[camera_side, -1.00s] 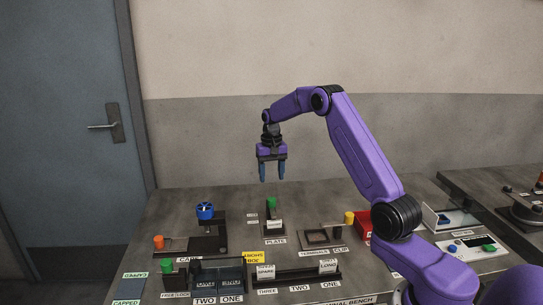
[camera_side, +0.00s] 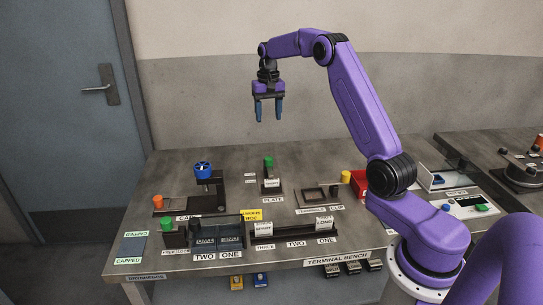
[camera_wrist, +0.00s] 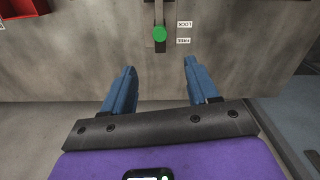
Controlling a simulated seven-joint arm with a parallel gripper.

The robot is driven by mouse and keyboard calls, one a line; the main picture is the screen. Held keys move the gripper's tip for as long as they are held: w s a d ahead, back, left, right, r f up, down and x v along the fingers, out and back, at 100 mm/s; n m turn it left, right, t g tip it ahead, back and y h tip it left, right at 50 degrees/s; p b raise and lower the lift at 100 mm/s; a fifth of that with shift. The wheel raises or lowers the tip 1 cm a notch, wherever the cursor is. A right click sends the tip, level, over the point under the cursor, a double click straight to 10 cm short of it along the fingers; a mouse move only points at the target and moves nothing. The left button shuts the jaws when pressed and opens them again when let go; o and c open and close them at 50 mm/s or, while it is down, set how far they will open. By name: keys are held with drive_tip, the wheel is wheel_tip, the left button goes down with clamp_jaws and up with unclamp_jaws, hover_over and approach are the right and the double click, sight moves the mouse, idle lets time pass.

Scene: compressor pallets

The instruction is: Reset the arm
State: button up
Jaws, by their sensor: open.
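My gripper (camera_side: 268,112) is open and empty. It hangs pointing down, high above the back part of the bench (camera_side: 330,254). In the wrist view its two blue fingers (camera_wrist: 158,72) are spread apart with nothing between them. Beyond them is a green knob (camera_wrist: 160,34) on a dark bar, with small LOCK and FREE labels beside it. In the side view this green knob (camera_side: 268,162) stands by the PLATE label, below my gripper and apart from it.
The bench holds a fixture with a blue handwheel (camera_side: 203,170), an orange knob (camera_side: 157,201), a dark rack of slots (camera_side: 230,236), a yellow knob (camera_side: 346,176) and a red bin (camera_side: 360,184). A second bench stands at right. The air around my gripper is clear.

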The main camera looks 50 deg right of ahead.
drive_tip(key=s+a+r+n, duration=0.2)
drive_tip(key=s+a+n, duration=0.35)
drive_tip(key=a, duration=0.65)
drive_tip(key=s+a+r+n, duration=0.1)
drive_tip(key=s+a+n, duration=0.45)
drive_tip(key=a, duration=0.75)
drive_tip(key=s+a+f+n, duration=0.1)
drive_tip(key=s+n, duration=0.3)
drive_tip(key=s, duration=1)
drive_tip(key=s+f+n, duration=0.2)
drive_tip(key=s+n, duration=0.2)
drive_tip(key=s, duration=1.1)
drive_tip(key=shift+s+a+f+n, duration=0.3)
drive_tip(key=shift+a+n, duration=0.1)
